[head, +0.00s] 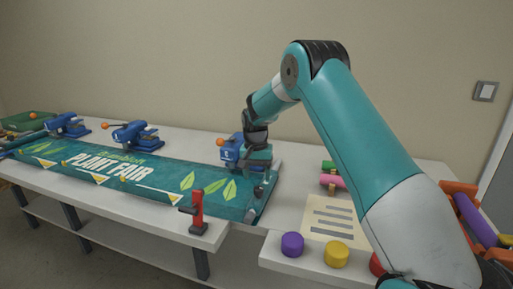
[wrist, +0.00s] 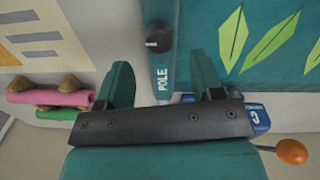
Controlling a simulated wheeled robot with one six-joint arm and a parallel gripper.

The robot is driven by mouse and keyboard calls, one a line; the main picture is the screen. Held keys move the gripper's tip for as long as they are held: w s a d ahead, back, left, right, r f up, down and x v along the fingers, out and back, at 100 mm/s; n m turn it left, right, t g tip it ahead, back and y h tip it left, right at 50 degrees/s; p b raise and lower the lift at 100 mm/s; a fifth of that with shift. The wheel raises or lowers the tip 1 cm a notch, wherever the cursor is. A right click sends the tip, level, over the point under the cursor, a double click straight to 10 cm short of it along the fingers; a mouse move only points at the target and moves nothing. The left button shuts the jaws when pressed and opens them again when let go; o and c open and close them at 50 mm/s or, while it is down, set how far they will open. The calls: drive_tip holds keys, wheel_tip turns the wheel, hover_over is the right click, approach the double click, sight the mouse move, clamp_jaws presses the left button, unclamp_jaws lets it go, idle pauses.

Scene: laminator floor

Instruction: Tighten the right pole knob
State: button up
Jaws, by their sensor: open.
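The knob lies above the fingertips in that picture, apart from both fingers. In the head view my gripper (head: 261,170) is over the right end of the teal PLANT FAIR banner (head: 150,178). I cannot make out the knob clearly there.
A blue clamp (head: 231,153) with an orange ball handle stands just behind my gripper. A red upright tool (head: 198,212) is at the front edge. Pink (head: 332,181) and green rolls, a printed sheet (head: 335,222), and purple (head: 292,244) and yellow (head: 336,254) buttons are to the right.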

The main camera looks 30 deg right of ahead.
sight(255, 188)
wheel_tip(255, 188, up, 12)
drive_tip(key=shift+w+a+b, duration=0.15)
drive_tip(key=shift+a+b, duration=0.05)
drive_tip(key=shift+b, duration=0.15)
drive_tip(key=shift+r, duration=0.1)
drive_tip(key=s+a+r+n+t+y, duration=0.15)
drive_tip(key=s+a+r+n, duration=0.25)
drive_tip(key=s+a+n, duration=0.9)
drive_tip(key=s+a+n+y, duration=0.1)
drive_tip(key=s+a, duration=0.3)
drive_tip(key=s, duration=0.4)
drive_tip(key=s+a+f+n+g+y, duration=0.1)
drive_tip(key=s+a, duration=0.3)
drive_tip(key=s, duration=0.3)
drive_tip(key=s+a+f+n+y, duration=0.1)
drive_tip(key=s+a, duration=0.3)
drive_tip(key=s, duration=0.4)
drive_tip(key=shift+s+a+f, duration=0.15)
drive_tip(key=shift+s+a, duration=0.15)
drive_tip(key=shift+a, duration=0.05)
